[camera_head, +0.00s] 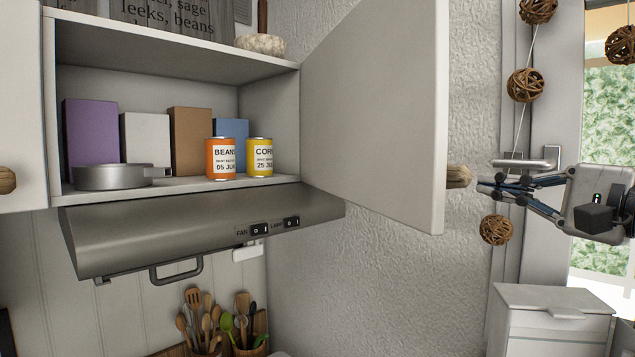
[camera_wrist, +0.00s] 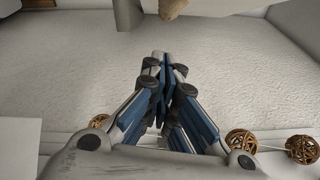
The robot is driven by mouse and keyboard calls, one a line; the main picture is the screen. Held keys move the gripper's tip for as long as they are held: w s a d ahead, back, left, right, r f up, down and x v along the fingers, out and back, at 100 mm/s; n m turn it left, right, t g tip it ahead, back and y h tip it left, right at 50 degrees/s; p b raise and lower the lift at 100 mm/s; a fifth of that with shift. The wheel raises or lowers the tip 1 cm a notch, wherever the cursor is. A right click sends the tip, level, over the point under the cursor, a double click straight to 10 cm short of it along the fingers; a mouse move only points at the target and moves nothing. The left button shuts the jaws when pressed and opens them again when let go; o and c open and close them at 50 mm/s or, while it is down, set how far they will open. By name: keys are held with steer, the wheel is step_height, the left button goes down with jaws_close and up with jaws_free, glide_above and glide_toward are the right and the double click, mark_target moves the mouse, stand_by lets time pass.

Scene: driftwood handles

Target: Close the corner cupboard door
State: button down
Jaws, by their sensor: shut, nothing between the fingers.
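The corner cupboard door (camera_head: 375,105) is a pale panel standing wide open, hinged at the right side of the cupboard (camera_head: 272,115). Its driftwood handle (camera_head: 458,176) sticks out to the right near the door's lower free edge. My gripper (camera_head: 484,186) is shut and empty, with its tips just right of the handle. Whether the tips touch the handle I cannot tell in the head view. In the wrist view my gripper (camera_wrist: 162,62) is shut, and the handle (camera_wrist: 172,8) shows beyond the fingertips at the top edge, apart from them.
The open cupboard holds boxes, a grey pan (camera_head: 115,176), an orange can (camera_head: 221,158) and a yellow can (camera_head: 259,157). A range hood (camera_head: 190,228) is below. Wicker balls (camera_head: 525,85) hang by the window. A white bin (camera_head: 553,310) stands lower right.

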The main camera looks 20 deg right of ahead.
steer(key=a, duration=0.1)
steer(key=w+a, duration=0.2)
steer(key=a, duration=0.1)
steer(key=shift+w+r, duration=0.15)
steer(key=shift+r, duration=0.25)
steer(key=shift+a, duration=0.1)
